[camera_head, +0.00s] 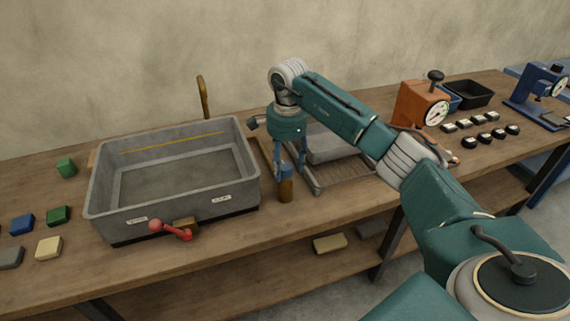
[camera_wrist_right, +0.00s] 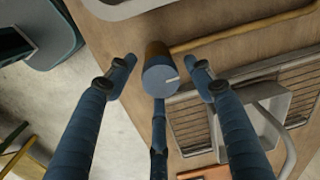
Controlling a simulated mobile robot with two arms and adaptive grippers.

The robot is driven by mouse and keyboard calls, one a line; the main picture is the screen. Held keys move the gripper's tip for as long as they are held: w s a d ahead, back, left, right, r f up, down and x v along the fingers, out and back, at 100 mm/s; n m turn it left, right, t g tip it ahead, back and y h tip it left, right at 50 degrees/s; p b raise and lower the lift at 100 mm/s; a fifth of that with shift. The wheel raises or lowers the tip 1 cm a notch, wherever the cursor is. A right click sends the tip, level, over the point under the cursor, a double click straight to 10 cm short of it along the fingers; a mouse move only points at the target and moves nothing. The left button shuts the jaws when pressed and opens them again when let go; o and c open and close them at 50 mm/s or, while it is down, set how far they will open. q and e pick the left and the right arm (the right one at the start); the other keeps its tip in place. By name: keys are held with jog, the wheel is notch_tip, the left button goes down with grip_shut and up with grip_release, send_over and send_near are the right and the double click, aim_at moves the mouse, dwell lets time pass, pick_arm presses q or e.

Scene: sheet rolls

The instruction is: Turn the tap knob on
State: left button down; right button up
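A blue round knob (camera_head: 285,171) with a brass-brown body stands at the table's front edge, right of the grey basin. In the right wrist view the knob (camera_wrist_right: 161,77) shows a white mark on its face. My right gripper (camera_head: 297,176) reaches down over the knob from above. In the wrist view its fingers (camera_wrist_right: 161,68) are open on both sides of the knob, with gaps visible. A third finger lies below it; whether that one touches cannot be told. My left gripper is not in view.
The grey basin (camera_head: 103,202) has a red lever (camera_head: 170,229) on its front and a brass spout (camera_head: 203,97) behind. A drying rack (camera_head: 350,172) stands right of the knob. Coloured blocks lie left of the basin. An orange dial device (camera_head: 421,104) stands farther right.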

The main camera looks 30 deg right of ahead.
jog(key=c, duration=0.9)
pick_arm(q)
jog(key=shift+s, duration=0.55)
pick_arm(e)
jog(key=shift+m, duration=0.4)
jog(key=shift+r+m, duration=0.1)
jog(key=shift+m, duration=0.4)
jog(key=m+p, duration=0.1)
jog(key=m, duration=0.9)
jog(key=shift+w+a+m+h+p, duration=0.1)
jog(key=shift+m+h+p, duration=0.2)
jog(key=shift+m, duration=0.1)
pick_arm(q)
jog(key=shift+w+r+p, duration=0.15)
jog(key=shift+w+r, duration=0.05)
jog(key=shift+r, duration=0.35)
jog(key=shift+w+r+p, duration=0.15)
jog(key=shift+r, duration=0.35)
pick_arm(e)
jog(key=m, duration=0.5)
jog(key=shift+g, duration=0.3)
jog(key=shift+m, duration=0.3)
